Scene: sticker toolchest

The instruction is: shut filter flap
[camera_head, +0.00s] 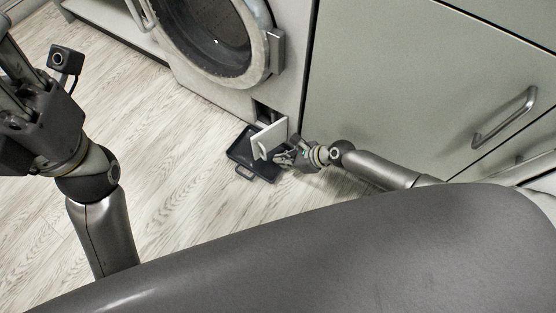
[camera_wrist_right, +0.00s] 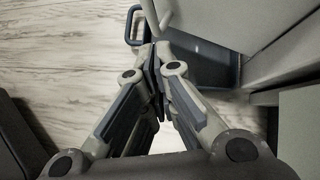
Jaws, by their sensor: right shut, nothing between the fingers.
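The filter flap (camera_head: 270,139) is a small pale panel low on the front of the washing machine (camera_head: 215,85). It stands open, swung out from a dark square opening (camera_head: 263,113). My right gripper (camera_head: 279,157) is shut and empty, close beside the flap's outer part on the right; I cannot tell whether they touch. In the right wrist view its fingers (camera_wrist_right: 155,58) meet, and a pale edge, apparently the flap (camera_wrist_right: 157,14), shows just beyond the tips. My left gripper (camera_head: 35,115) is raised at the far left, its fingers partly cut off.
A dark tray (camera_head: 240,152) with a handle lies on the floor under the flap. A green-grey cabinet (camera_head: 410,80) with a metal bar handle (camera_head: 505,117) stands to the right. The wooden floor (camera_head: 170,165) left of the tray is clear.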

